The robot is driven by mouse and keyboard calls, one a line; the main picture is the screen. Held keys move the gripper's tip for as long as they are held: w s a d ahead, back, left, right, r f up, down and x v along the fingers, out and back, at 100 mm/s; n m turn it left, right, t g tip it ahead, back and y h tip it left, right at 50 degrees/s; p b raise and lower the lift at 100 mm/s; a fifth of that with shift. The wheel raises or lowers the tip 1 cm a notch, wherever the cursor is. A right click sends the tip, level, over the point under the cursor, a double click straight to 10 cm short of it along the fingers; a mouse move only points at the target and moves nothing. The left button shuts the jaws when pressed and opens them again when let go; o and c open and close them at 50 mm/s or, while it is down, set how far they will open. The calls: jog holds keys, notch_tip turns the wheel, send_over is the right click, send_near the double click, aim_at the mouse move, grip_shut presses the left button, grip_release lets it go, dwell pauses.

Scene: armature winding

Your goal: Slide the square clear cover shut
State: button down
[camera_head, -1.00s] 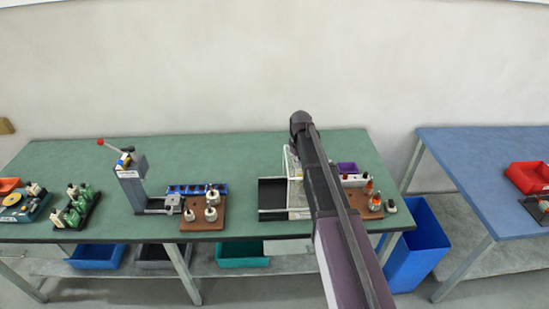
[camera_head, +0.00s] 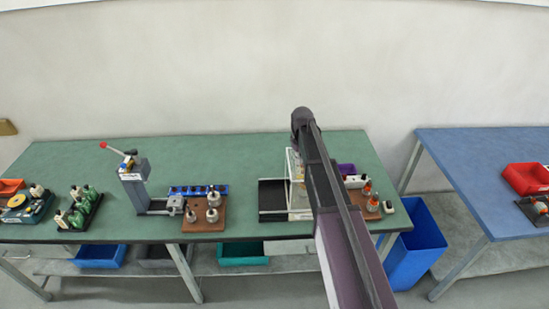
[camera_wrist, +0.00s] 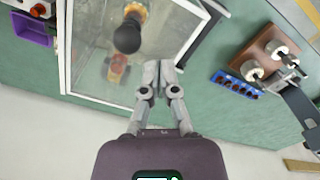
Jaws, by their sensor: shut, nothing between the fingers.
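The square clear cover (camera_wrist: 98,80), a see-through panel with a white frame, fills the upper left of the wrist view. A black round knob (camera_wrist: 127,38) on an orange-brown stem and a small red and yellow piece (camera_wrist: 116,70) show within its outline. In the head view the cover (camera_head: 294,165) is partly hidden behind my arm. A dark square area with pale rails (camera_head: 272,194) lies open to its left. My gripper (camera_wrist: 160,66) is shut and empty, with its fingertips by the cover's frame edge. I cannot tell whether they touch it. My arm hides the gripper in the head view.
A brown block with metal parts (camera_head: 196,222) and a blue tray (camera_head: 198,190) lie left of the cover. A grey lever press (camera_head: 134,185) stands further left. A purple bin (camera_wrist: 32,30) is on the cover's other side. Green tabletop is clear behind the press.

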jog(key=shift+r, duration=0.1)
dwell(0.3)
jog(key=r+p, duration=0.2)
jog(key=a+r+p, duration=0.1)
jog(key=r+p, duration=0.1)
jog(key=shift+a, duration=0.1)
dwell(0.7)
jog(key=s+d+f+m+b, duration=0.1)
jog(key=s+f+b, duration=0.3)
jog(key=s, duration=0.5)
jog(key=s+d+f+m+b, duration=0.2)
jog(key=s+f+m+b, duration=0.1)
jog(key=s, duration=0.5)
jog(key=s+d+f+m+b, duration=0.1)
jog(key=s+f+m+b, duration=0.1)
jog(key=s+f+b, duration=0.3)
jog(key=s, duration=0.4)
jog(key=shift+s+d+f, duration=0.15)
jog(key=shift+s+f, duration=0.05)
jog(key=shift+s, duration=0.1)
